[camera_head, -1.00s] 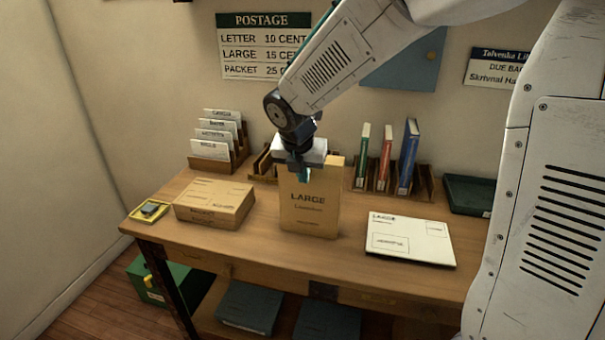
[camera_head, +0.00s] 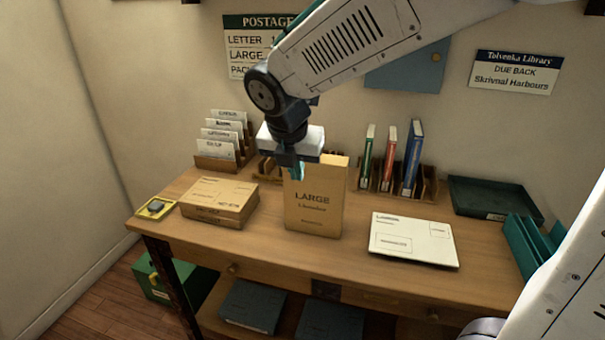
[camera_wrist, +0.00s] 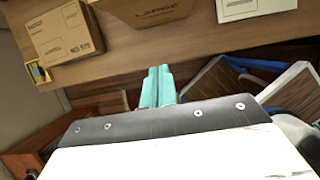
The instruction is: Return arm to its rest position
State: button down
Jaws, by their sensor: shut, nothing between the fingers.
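My gripper (camera_head: 297,171) is shut and empty, with its teal fingers pressed together. In the head view it hangs from my arm in front of the upper left part of the upright tan LARGE packet (camera_head: 315,205). I cannot tell from this view how far apart they are. In the wrist view the shut fingers (camera_wrist: 157,86) point toward the desk's front edge, and the lower part of the LARGE packet (camera_wrist: 145,10) shows beyond them, apart from the fingertips.
The wooden desk (camera_head: 270,255) holds a cardboard parcel (camera_head: 218,200), a white envelope (camera_head: 412,240), a book rack (camera_head: 430,188), a card rack (camera_head: 215,163), a dark green tray (camera_head: 490,197) and a teal holder (camera_head: 530,245). A postage sign (camera_head: 240,55) hangs behind. Bare desk lies in front of the packet.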

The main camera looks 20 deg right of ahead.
jog(key=shift+s+a+r, duration=0.4)
jog(key=shift+s+r, duration=0.15)
jog(key=shift+r, duration=0.1)
jog(key=shift+s+a+r, duration=0.4)
jog(key=shift+s+r, duration=0.1)
jog(key=shift+r, duration=0.15)
jog(key=s+d+m+g+y, duration=0.1)
jog(key=s+d+m, duration=0.4)
jog(key=s+m, duration=0.6)
jog(key=s+d+f+m+g+y, duration=0.1)
jog(key=s+d+m, duration=0.3)
jog(key=s+m, duration=0.7)
jog(key=m, duration=0.6)
jog(key=shift+s+d+f+m, duration=0.25)
jog(key=shift+d+f+m, duration=0.05)
jog(key=shift+d+m, duration=0.1)
